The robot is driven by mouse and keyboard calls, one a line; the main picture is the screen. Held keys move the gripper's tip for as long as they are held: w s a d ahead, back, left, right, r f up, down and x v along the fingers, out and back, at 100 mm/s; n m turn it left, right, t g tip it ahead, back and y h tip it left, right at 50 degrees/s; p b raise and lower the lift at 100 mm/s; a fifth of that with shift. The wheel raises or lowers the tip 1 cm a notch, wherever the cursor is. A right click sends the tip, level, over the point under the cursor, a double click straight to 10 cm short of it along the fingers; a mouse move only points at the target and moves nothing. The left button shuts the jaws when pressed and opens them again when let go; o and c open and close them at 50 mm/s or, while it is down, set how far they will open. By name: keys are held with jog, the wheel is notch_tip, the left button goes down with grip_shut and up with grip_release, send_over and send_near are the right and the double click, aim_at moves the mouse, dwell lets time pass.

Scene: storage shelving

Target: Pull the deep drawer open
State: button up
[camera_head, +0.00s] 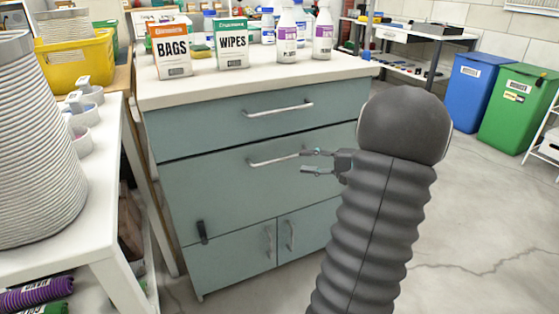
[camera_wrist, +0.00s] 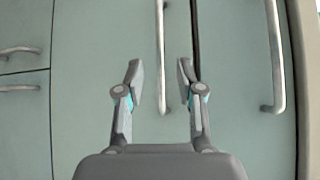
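The deep drawer (camera_head: 220,190) is the tall middle front of a grey-green cabinet and looks shut. Its bar handle (camera_head: 272,160) runs across the upper part of the front. My gripper (camera_head: 303,161) is open and empty at the right end of this handle. In the wrist view the deep drawer (camera_wrist: 95,110) fills the middle, and its handle (camera_wrist: 161,50) appears upright between the two open fingers (camera_wrist: 160,75). The fingers lie on either side of the handle in the picture. I cannot tell whether they reach around it or stay in front. My arm hides the cabinet's right side.
A shallow drawer with its own handle (camera_head: 280,109) is above, and two doors with handles (camera_head: 269,242) are below. A black hook-like piece (camera_head: 202,232) sits at the lower left. Boxes and bottles stand on the countertop (camera_head: 260,78). A white table (camera_head: 75,215) stands close on the left.

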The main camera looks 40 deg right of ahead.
aim_at(283, 160)
jog(key=x, duration=0.8)
jog(key=shift+w+a, duration=0.2)
jog(key=shift+a, duration=0.05)
grip_shut()
